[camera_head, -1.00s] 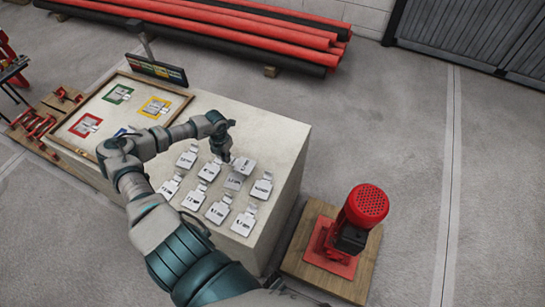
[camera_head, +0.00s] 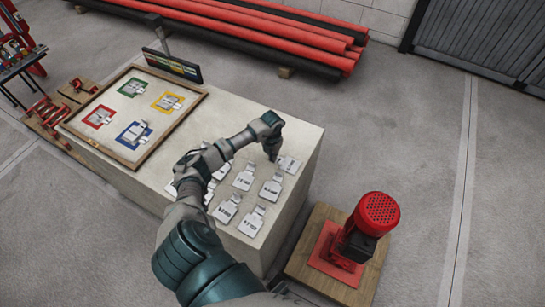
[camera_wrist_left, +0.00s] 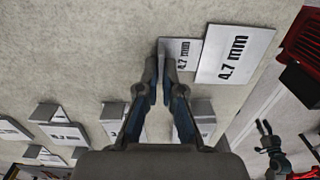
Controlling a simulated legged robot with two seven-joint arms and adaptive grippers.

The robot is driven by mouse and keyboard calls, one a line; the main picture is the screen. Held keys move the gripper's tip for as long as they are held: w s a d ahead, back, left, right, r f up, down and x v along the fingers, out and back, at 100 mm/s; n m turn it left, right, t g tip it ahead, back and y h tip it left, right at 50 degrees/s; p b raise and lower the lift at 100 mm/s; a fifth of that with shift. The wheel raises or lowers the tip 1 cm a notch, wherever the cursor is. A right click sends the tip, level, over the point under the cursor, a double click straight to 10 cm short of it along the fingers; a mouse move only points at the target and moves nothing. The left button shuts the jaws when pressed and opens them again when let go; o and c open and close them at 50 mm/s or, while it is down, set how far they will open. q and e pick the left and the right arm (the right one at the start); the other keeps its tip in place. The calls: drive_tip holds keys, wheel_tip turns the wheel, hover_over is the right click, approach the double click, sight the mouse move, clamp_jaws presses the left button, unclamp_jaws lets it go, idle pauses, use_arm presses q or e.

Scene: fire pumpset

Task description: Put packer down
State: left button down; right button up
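The packer (camera_head: 288,164), a light grey plate with a narrower tab, is at the far right part of the pale tabletop (camera_head: 305,135). In the left wrist view the packer (camera_wrist_left: 234,54) reads "4.7 mm". My left gripper (camera_head: 273,156) points down at its tab. In the left wrist view the fingertips of my left gripper (camera_wrist_left: 163,62) are close together on the upturned lip at the tab's end. The plate looks nearly flat; whether it touches the table is hard to tell. My right gripper is not in view.
Several other packers, including one nearby (camera_head: 270,189), lie left of and nearer than the held one. A framed board (camera_head: 115,149) with coloured squares occupies the table's left part. A red motor (camera_head: 376,214) stands on a wooden base beyond the table's right edge.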

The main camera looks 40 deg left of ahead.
use_arm(q)
drive_tip(key=shift+s+d+f, duration=0.1)
drive_tip(key=shift+d, duration=0.8)
drive_tip(key=c, duration=1.6)
unclamp_jaws()
drive_tip(key=shift+o, duration=1.4)
drive_tip(key=shift+a, duration=0.2)
drive_tip(key=shift+a+f, duration=0.15)
drive_tip(key=shift+a, duration=0.35)
wheel_tip(320, 180, up, 13)
drive_tip(key=shift+f+p, duration=0.2)
drive_tip(key=shift+p, duration=0.25)
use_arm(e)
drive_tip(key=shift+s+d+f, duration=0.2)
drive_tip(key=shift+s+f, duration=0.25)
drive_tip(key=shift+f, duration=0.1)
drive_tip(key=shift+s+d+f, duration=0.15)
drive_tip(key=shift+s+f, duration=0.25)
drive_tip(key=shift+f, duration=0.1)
use_arm(q)
drive_tip(key=shift+d+r, duration=0.1)
drive_tip(key=shift+d, duration=0.3)
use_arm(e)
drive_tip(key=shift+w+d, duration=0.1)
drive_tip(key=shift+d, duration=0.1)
